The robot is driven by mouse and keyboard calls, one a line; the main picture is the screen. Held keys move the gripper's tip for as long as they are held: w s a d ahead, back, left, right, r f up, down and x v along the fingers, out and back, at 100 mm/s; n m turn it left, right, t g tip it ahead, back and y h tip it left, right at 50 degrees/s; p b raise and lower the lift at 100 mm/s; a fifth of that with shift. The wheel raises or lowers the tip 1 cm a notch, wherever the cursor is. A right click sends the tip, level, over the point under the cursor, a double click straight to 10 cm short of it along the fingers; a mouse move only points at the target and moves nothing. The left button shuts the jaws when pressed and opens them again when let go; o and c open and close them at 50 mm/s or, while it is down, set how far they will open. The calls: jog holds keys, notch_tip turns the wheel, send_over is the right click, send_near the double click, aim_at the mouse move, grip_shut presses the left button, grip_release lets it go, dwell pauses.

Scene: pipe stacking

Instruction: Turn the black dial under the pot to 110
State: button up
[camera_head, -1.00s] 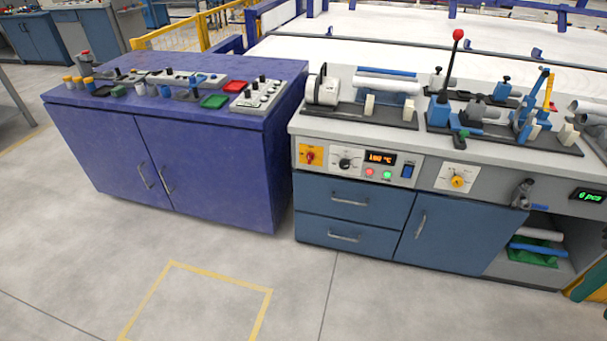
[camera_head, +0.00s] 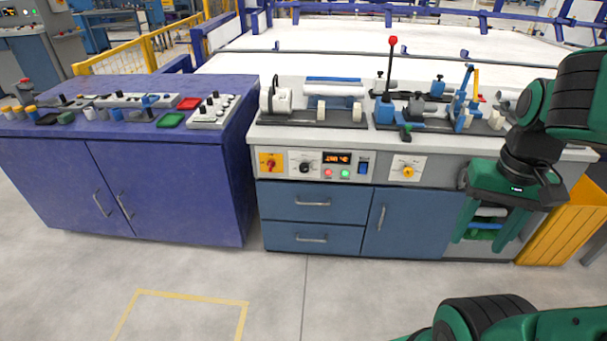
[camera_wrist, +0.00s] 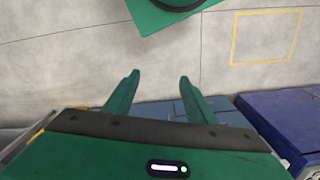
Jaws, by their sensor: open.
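The black dial (camera_head: 304,168) is on a white plate on the front panel of the grey workbench (camera_head: 440,170), left of an orange display (camera_head: 337,158). The display's digits are too small to read surely. The pot, a white round device (camera_head: 275,97), stands on the bench above the panel. My gripper (camera_head: 476,250) is at the right of the head view, in front of the bench's right part, fingers down and well apart from the dial. It is open and empty; its two green fingers (camera_wrist: 158,84) show in the wrist view. The dial does not show in the wrist view.
A yellow knob (camera_head: 408,172) and a yellow-and-red switch (camera_head: 271,163) flank the dial on the panel. Blue drawers (camera_head: 311,219) lie below. A purple cabinet (camera_head: 170,190) stands to the left. The floor in front is clear, with a yellow outline (camera_head: 190,299).

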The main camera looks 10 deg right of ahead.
jog(key=w+d+f+m+h, duration=0.25)
jog(key=w+d, duration=0.25)
jog(key=w, duration=0.5)
jog(key=w+d+f+m+h, duration=0.2)
jog(key=w+d+f+h, duration=0.15)
jog(key=w, duration=0.75)
jog(key=w+f+t+h, duration=0.2)
jog(key=w+h, duration=0.1)
jog(key=w, duration=0.6)
jog(key=w+f+t+h, duration=0.2)
jog(key=w+f, duration=0.1)
jog(key=w, duration=0.5)
jog(key=n+t+y, duration=0.5)
jog(key=n+t, duration=0.3)
jog(key=t, duration=0.5)
send_near(304, 171)
jog(key=shift+m, duration=0.25)
jog(key=x, duration=0.9)
jog(key=shift+r, duration=0.15)
